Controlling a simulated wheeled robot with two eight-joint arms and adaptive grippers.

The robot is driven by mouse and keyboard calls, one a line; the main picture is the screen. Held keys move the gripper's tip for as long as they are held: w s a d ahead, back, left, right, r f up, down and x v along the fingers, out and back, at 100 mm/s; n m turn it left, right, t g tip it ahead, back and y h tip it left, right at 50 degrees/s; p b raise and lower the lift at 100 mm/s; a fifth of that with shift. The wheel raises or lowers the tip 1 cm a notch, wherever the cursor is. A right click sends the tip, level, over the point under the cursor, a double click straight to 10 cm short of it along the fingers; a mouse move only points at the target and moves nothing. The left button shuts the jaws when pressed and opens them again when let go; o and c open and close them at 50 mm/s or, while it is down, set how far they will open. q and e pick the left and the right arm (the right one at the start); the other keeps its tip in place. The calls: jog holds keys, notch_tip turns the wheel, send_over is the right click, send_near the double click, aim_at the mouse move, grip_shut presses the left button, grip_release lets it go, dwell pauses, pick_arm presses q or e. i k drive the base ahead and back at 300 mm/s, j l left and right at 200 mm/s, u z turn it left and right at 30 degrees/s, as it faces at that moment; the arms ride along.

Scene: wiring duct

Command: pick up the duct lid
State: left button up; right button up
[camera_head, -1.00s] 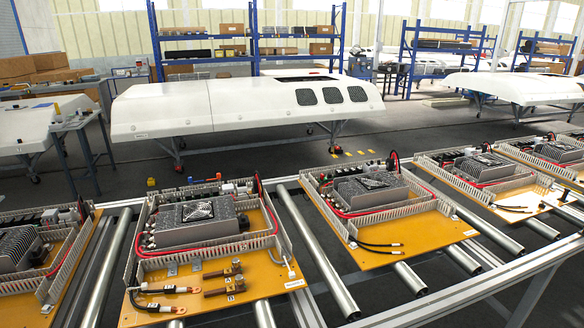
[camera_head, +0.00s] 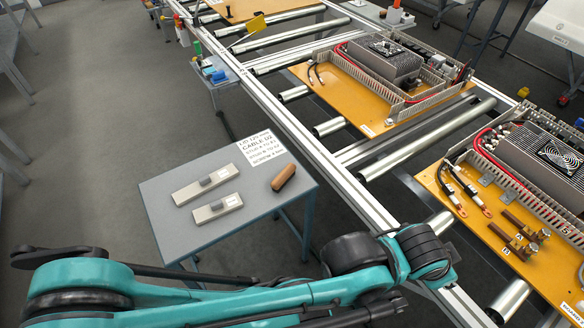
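The far one (camera_head: 205,182) and the near one (camera_head: 217,208) look like duct lids; I cannot tell which one the task means. A teal and black arm of mine crosses the bottom of the view, in front of the table's near edge. No gripper fingers can be made out. Slotted grey wiring ducts (camera_head: 375,83) stand open on the orange panel (camera_head: 345,100) at the upper right.
A brown, rounded object (camera_head: 284,178) and a printed sign (camera_head: 262,148) are on the small table's right side. The roller conveyor's rail (camera_head: 300,140) runs close beyond it. A second panel (camera_head: 445,190) sits at the right.

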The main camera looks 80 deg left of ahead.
aim_at(206, 184)
jog(key=u, duration=3.45)
jog(key=z, duration=2.85)
jog(key=u, duration=2.85)
jog(key=i+u, duration=0.25)
jog(key=l+u, duration=0.25)
jog(key=j, duration=0.1)
